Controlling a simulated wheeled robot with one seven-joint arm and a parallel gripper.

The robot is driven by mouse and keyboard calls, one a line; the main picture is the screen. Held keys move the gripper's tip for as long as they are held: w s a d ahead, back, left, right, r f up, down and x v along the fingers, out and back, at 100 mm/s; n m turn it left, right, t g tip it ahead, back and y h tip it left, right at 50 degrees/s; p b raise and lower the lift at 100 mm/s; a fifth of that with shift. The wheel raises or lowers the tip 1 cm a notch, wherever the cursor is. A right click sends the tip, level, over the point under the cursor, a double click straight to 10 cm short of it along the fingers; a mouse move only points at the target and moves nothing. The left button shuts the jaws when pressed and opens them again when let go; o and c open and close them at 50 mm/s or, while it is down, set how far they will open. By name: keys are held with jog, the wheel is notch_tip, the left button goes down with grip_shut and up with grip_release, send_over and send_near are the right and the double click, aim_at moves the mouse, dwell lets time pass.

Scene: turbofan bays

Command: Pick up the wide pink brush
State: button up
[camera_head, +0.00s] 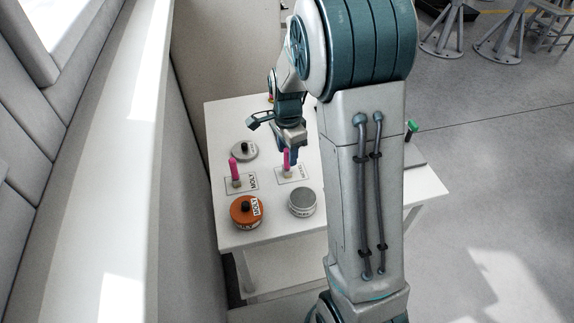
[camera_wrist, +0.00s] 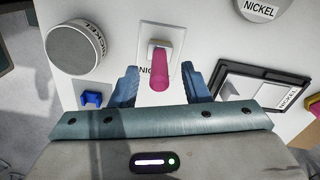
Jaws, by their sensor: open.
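Two pink-handled brushes stand upright on labelled white cards on the white table. One pink brush (camera_head: 235,170) is at the left, on the MOLY card (camera_head: 252,182). The other pink brush (camera_head: 286,159) stands on the card to its right, right under my gripper (camera_head: 291,152). In the wrist view this brush (camera_wrist: 161,77) rises between the two blue fingers of my gripper (camera_wrist: 162,86), with clear space on both sides. My gripper is open and empty. The pale head is partly visible behind the handle. I cannot tell from these views which brush is wider.
An orange MOLY jar (camera_head: 243,212) and a grey tin (camera_head: 302,203) stand at the table's near edge. A grey lid (camera_head: 244,151) lies at the left. In the wrist view a black-framed tray (camera_wrist: 224,90) lies right of the fingers. My arm hides much of the table's right side.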

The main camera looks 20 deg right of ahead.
jog(key=shift+f, duration=0.8)
grip_shut()
jog(key=shift+r, duration=0.15)
notch_tip(320, 180, up, 4)
jog(key=shift+d+r+b, duration=0.1)
jog(key=shift+b, duration=0.25)
jog(key=s+d+r+b, duration=0.1)
jog(key=s+d+r, duration=0.3)
jog(key=d, duration=0.6)
notch_tip(320, 180, up, 3)
jog(key=shift+d+f, duration=0.2)
jog(key=shift+d, duration=0.2)
